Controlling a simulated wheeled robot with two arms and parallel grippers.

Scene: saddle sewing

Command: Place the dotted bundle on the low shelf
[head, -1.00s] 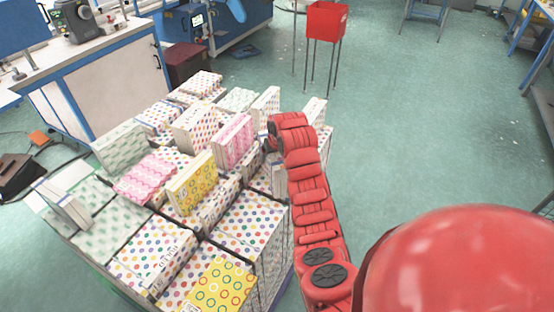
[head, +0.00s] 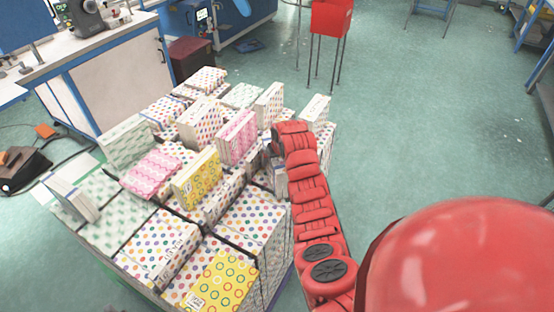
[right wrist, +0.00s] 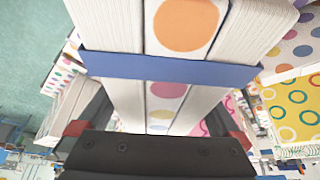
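In the right wrist view, a white bundle with coloured dots on its middle face (right wrist: 180,25) and a blue band around it fills the centre. My right gripper (right wrist: 170,118) has its dark fingers on either side of this bundle; whether they press on it is unclear. In the head view my red right arm reaches to the right side of a heap of dotted bundles, and its gripper (head: 277,168) is mostly hidden there. I cannot pick out the held-between bundle in the head view. My left gripper is out of view. I cannot identify a low shelf.
The heap has pink (head: 152,172), yellow (head: 197,180) and white dotted bundles, some standing upright, close to my right gripper. A red bin on legs (head: 331,18) stands behind. A workbench (head: 110,60) is at the left. The green floor (head: 430,120) at right is clear.

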